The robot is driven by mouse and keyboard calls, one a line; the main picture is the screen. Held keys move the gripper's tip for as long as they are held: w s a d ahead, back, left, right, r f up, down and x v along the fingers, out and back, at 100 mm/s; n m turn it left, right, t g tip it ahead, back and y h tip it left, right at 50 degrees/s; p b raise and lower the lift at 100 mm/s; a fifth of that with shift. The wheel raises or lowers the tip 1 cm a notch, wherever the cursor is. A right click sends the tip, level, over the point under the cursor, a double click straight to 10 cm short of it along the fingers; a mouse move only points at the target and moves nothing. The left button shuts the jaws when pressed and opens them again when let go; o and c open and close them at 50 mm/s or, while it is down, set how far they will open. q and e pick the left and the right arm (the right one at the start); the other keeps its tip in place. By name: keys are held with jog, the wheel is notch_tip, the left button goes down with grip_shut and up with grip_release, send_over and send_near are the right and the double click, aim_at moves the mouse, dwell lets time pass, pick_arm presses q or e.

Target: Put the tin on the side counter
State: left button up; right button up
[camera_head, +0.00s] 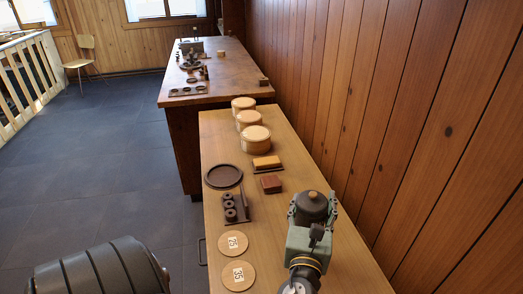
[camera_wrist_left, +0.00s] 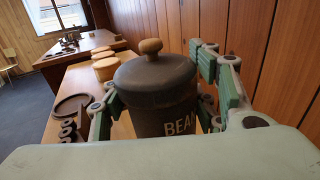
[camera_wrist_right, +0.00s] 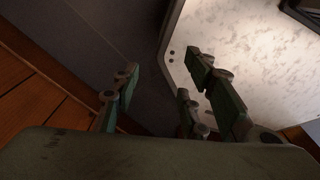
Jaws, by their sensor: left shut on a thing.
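The tin (camera_head: 313,204) is a dark canister with a lid and a round wooden knob. In the left wrist view the tin (camera_wrist_left: 155,85) shows pale letters starting "BEA". My left gripper (camera_head: 314,212) is shut around its sides; the tin looks upright. Its base is hidden, so I cannot tell if it touches the light wooden counter (camera_head: 300,215) under it. A darker wooden counter (camera_head: 226,73) stands beyond; I cannot tell which is the side counter. My right gripper (camera_wrist_right: 160,88) is open and empty in the right wrist view, and outside the head view.
The near counter holds several round wooden boxes (camera_head: 255,139), a dark round tray (camera_head: 223,176), a rack of spools (camera_head: 234,206), a red block (camera_head: 271,184), a yellow-topped block (camera_head: 267,162) and numbered discs (camera_head: 238,276). A panelled wall (camera_head: 400,110) runs along the right.

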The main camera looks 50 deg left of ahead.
pick_arm(q)
jog(key=shift+w+a+f+n+g+y+b, duration=0.4)
jog(key=shift+w+f+b, duration=0.2)
jog(key=shift+w+f, duration=1.75)
jog(key=shift+w+a+f+n+g+y+b, duration=0.25)
jog(key=shift+w+a+f+y+b, duration=0.3)
jog(key=shift+w+f, duration=1.8)
jog(key=shift+w+a+f+n+g+y+b, duration=0.55)
jog(key=shift+w+f, duration=1.05)
jog(key=shift+w, duration=1.4)
pick_arm(e)
jog(key=shift+w+a+f, duration=0.1)
jog(key=shift+w+f, duration=0.1)
jog(key=shift+f, duration=0.5)
jog(key=shift+w+d+f, duration=0.1)
jog(key=shift+w+f, duration=0.1)
jog(key=shift+f, duration=0.5)
jog(key=shift+w+a+f, duration=0.1)
jog(key=shift+w+f, duration=0.1)
jog(key=shift+f, duration=0.5)
pick_arm(q)
jog(key=shift+d, duration=0.2)
pick_arm(e)
jog(key=shift+f, duration=0.1)
pick_arm(q)
jog(key=o, duration=1)
jog(key=shift+f, duration=0.15)
jog(key=shift+c, duration=0.2)
